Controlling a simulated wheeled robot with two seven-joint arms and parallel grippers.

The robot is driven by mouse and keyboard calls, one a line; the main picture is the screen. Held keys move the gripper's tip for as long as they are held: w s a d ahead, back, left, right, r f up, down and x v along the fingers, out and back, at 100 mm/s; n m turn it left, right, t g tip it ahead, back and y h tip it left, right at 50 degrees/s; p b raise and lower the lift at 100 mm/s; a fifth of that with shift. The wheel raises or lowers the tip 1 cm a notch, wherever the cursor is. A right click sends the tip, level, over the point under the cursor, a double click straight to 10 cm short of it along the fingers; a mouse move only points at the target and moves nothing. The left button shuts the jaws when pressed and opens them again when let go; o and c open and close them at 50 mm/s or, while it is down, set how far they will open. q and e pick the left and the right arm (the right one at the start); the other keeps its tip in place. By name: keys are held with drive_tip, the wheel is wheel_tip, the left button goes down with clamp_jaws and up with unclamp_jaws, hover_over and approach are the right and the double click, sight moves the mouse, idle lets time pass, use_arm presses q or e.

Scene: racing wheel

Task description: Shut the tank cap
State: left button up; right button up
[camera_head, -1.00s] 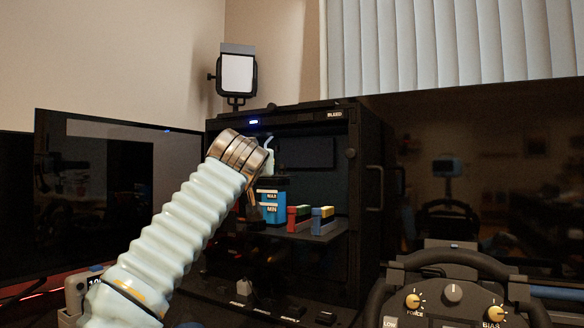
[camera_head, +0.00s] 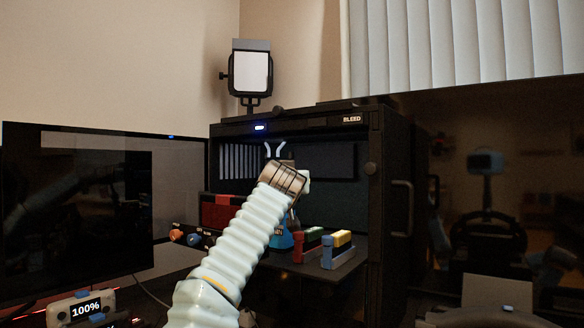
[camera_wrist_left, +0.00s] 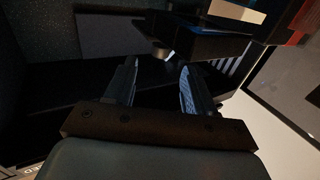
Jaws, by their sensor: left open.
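The tank (camera_head: 284,240) is a blue container inside the black cabinet. My left arm and gripper hide most of it in the head view. In the wrist view its dark body with a blue edge (camera_wrist_left: 205,38) shows at the top, just beyond the fingers. A small tan, rounded piece (camera_wrist_left: 163,53) sits by its edge; I cannot tell whether it is the cap. My left gripper (camera_head: 294,182) reaches into the cabinet opening in front of the tank. In the wrist view its two fingers (camera_wrist_left: 160,72) are apart with nothing clearly between them.
The black cabinet (camera_head: 290,122) has side walls and a handle (camera_head: 402,208) at right. Red-green and blue-yellow blocks (camera_head: 338,249) stand on the shelf right of the tank. A red box (camera_head: 220,211) is at left. Dark monitors (camera_head: 75,200) flank the cabinet.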

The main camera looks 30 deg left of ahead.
use_arm(q)
drive_tip(key=p+x, duration=0.1)
drive_tip(key=x, duration=0.2)
drive_tip(key=p+x, duration=0.1)
drive_tip(key=shift+w+a+r+p, duration=0.15)
drive_tip(key=shift+w+r+p, duration=0.1)
drive_tip(key=shift+p, duration=0.1)
drive_tip(key=shift+w+a+f, duration=0.2)
drive_tip(key=shift+w+a, duration=0.05)
drive_tip(key=shift+w, duration=0.15)
use_arm(e)
wheel_tip(320, 180, up, 4)
drive_tip(key=shift+a+r, duration=0.1)
drive_tip(key=shift+r, duration=0.05)
use_arm(q)
clamp_jaws()
